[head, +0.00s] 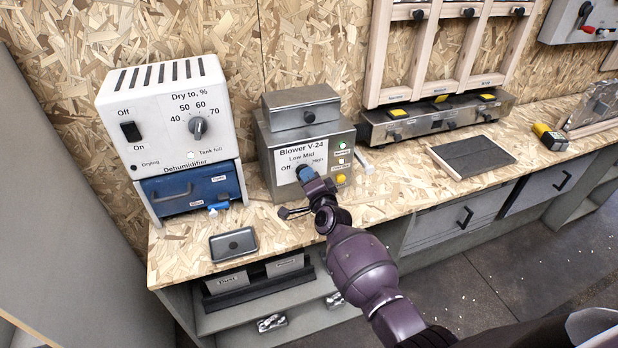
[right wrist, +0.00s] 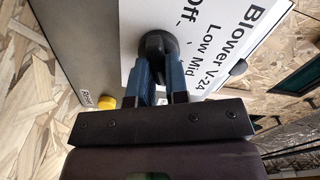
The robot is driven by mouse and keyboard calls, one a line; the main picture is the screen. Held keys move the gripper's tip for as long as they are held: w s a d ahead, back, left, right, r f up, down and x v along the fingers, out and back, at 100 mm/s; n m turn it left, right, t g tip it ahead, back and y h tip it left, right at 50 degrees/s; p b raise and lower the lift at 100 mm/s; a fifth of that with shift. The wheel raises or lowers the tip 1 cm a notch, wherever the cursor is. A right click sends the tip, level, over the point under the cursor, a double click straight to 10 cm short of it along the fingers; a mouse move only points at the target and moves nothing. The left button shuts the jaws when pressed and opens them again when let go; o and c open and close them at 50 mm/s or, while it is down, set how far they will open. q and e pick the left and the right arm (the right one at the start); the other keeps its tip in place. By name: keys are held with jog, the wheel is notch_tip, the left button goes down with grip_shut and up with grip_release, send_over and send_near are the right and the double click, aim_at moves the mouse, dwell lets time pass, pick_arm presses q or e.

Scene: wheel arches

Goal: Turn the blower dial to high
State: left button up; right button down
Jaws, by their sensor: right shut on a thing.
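The blower (head: 300,138) is a grey metal box on the bench, with a white panel marked Off, Low, Mid and High. Its black round dial (right wrist: 168,42) shows in the right wrist view, between the blue fingers of my right gripper (right wrist: 165,66). My right gripper (head: 308,176) is shut on the dial, its arm reaching in from the lower right in the head view. There the gripper hides the dial, and I cannot tell which mark the dial points to. My left gripper is in neither view.
A white dehumidifier (head: 165,105) with its own dial stands left of the blower. A small dark tray (head: 233,245) lies at the bench front. A yellow button (head: 340,179) sits beside the blower's dial. A dark flat panel (head: 472,157) lies on the bench to the right.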

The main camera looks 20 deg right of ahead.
jog(key=c, duration=1.1)
grip_release()
jog(key=shift+s, duration=0.1)
jog(key=s, duration=1)
jog(key=shift+s+d+p, duration=0.15)
jog(key=shift+s+p, duration=0.2)
